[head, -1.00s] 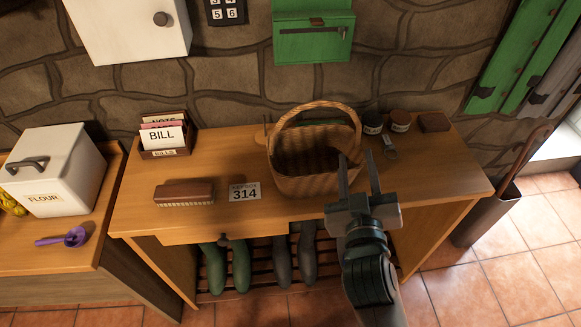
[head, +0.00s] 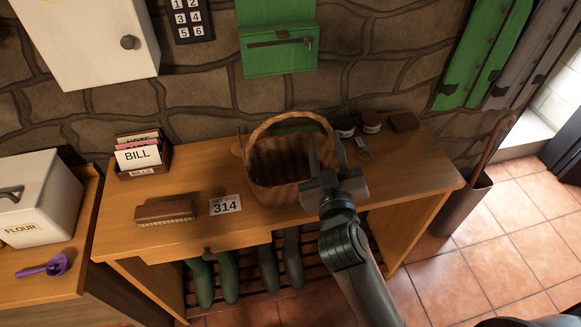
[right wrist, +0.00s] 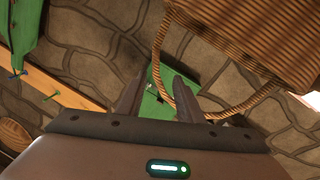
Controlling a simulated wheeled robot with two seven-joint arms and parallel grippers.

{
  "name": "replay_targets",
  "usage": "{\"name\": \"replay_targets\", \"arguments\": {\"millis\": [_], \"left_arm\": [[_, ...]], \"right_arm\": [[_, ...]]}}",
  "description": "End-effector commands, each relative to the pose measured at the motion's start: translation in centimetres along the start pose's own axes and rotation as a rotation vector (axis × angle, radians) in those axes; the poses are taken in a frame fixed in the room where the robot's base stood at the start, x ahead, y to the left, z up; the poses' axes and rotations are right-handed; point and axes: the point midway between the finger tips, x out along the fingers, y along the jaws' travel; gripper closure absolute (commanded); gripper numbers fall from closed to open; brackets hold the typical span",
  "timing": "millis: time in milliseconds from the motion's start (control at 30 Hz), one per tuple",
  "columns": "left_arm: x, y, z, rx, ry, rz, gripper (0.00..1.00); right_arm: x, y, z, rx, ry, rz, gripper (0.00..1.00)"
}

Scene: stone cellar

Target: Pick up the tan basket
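The tan basket (head: 282,185) is woven, with a tall arched handle, and stands upright on the wooden table (head: 400,190). My right gripper (head: 326,140) is open at the basket's right side. Its fingers overlap the right side of the handle, which appears between them. In the right wrist view the basket (right wrist: 250,40) fills the upper right. The handle loop passes by the open fingers of the gripper (right wrist: 157,82). I cannot tell whether they touch it. My left gripper is not in view.
A brown brush (head: 165,212), a 314 card (head: 225,205) and a letter holder (head: 140,158) are left of the basket. Two small jars (head: 371,122) and a key tag (head: 363,154) lie behind right. An umbrella stand (head: 463,205) is right of the table. Boots (head: 290,258) sit below.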

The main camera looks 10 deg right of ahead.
Motion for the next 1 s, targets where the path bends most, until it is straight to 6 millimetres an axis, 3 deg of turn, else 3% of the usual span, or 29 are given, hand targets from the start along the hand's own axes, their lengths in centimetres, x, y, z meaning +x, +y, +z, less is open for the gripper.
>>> {"name": "replay_targets", "arguments": {"millis": [200,333,800,1000], "left_arm": [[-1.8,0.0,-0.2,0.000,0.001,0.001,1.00],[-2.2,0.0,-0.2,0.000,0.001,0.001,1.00],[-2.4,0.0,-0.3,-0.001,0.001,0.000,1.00],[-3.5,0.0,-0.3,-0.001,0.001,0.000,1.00]], "right_arm": [[3.9,0.2,-0.3,-0.003,-0.001,0.002,0.67],[5.4,0.1,-0.2,-0.002,-0.001,0.001,0.67],[6.1,0.1,0.0,0.000,-0.001,0.001,0.67],[7.3,0.1,-0.3,-0.002,-0.002,0.001,0.67]]}}
